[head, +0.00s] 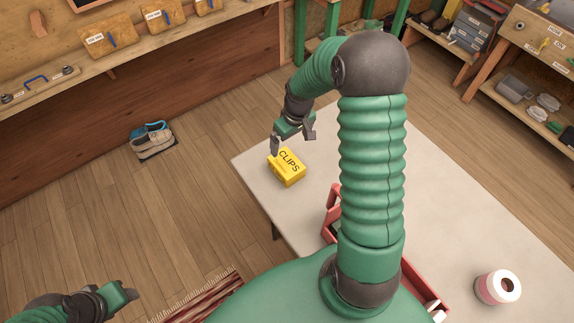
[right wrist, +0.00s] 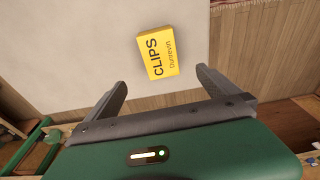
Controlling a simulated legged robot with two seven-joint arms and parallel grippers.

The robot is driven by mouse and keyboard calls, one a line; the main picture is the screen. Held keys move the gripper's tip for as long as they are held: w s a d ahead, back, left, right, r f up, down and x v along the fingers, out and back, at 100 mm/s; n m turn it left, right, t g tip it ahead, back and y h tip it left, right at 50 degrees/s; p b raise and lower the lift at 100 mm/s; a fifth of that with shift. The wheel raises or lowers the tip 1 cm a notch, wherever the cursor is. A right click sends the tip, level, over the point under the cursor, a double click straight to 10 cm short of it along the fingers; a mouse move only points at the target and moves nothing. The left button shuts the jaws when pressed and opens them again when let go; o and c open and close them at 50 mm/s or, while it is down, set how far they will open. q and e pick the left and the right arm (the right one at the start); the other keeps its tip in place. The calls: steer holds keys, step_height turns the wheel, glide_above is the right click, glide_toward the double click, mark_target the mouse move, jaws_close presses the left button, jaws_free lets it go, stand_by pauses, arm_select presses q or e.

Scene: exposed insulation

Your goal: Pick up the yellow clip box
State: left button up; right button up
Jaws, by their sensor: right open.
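The yellow clip box (head: 287,167), marked CLIPS, lies on the pale table (head: 255,152) near its far left corner. In the right wrist view the box (right wrist: 158,52) sits beyond the fingertips, between their lines and clear of both. My right gripper (head: 293,143) is open and empty, just above and behind the box in the head view. Its two fingers also show spread apart in the right wrist view (right wrist: 160,80). My left gripper (head: 130,294) is at the lower left, away from the table; whether its jaws are open is unclear.
A red tray (head: 331,201) stands on the table, partly hidden by my right arm. The table around the box is clear.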

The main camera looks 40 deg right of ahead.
mark_target(287, 162)
steer(key=f, duration=0.4)
steer(key=w+f, duration=0.1)
steer(key=f, duration=0.4)
steer(key=f+p, duration=0.1)
steer(key=f, duration=0.4)
steer(key=shift+w+d+f, duration=0.1)
steer(key=shift+w+f, duration=0.1)
steer(key=shift+w, duration=0.2)
steer(key=shift+w+f, duration=0.15)
steer(key=shift+f, duration=0.1)
steer(key=shift+r, duration=0.1)
steer(key=c, duration=1.6)
